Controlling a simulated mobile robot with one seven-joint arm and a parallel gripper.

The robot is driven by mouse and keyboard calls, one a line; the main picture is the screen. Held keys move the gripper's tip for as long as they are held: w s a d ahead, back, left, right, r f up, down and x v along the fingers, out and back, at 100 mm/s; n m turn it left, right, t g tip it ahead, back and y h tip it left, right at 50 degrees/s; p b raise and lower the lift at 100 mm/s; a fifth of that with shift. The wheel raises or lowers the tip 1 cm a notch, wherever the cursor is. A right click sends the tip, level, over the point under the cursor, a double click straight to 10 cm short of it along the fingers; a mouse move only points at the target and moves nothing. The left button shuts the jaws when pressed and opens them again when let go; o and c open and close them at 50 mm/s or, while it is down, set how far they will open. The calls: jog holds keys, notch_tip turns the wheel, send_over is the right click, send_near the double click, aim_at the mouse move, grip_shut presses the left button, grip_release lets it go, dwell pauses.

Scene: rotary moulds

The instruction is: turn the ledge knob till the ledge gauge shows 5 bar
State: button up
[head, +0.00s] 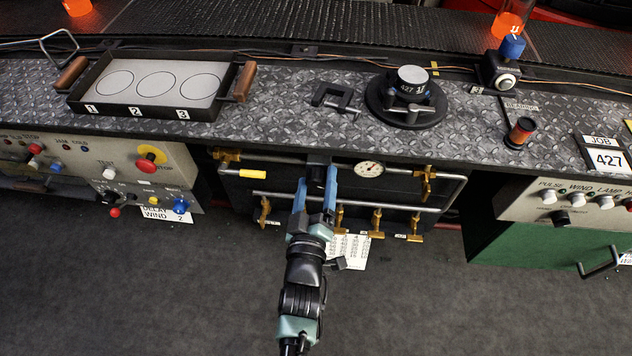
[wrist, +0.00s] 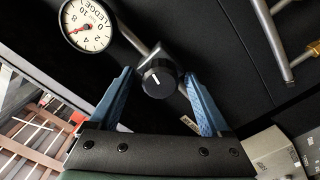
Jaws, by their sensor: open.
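The ledge knob (wrist: 158,77) is round and black with a white pointer line. It sits on a pipe fitting and also shows under the bench ledge in the head view (head: 318,172). My gripper (wrist: 158,85) is open, with one blue finger on each side of the knob and a visible gap on both sides. In the head view my gripper (head: 316,184) reaches up to the knob from below. The gauge also shows right of the knob (head: 370,169).
Pipes with several brass valves (head: 376,222) run around and below the knob. A printed sheet (head: 348,250) hangs below. Above is the patterned ledge (head: 270,120) with a tray (head: 88,109), a clamp (head: 336,98) and a round mould (head: 405,105). The floor in front is clear.

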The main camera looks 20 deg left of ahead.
grip_shut()
dwell(0.5)
jog(key=shift+m, duration=0.3)
jog(key=m+b, duration=0.1)
jog(key=m, duration=0.2)
jog(key=shift+f, duration=0.1)
jog(key=shift+m+b, duration=0.35)
jog(key=shift+m, duration=1.95)
grip_release()
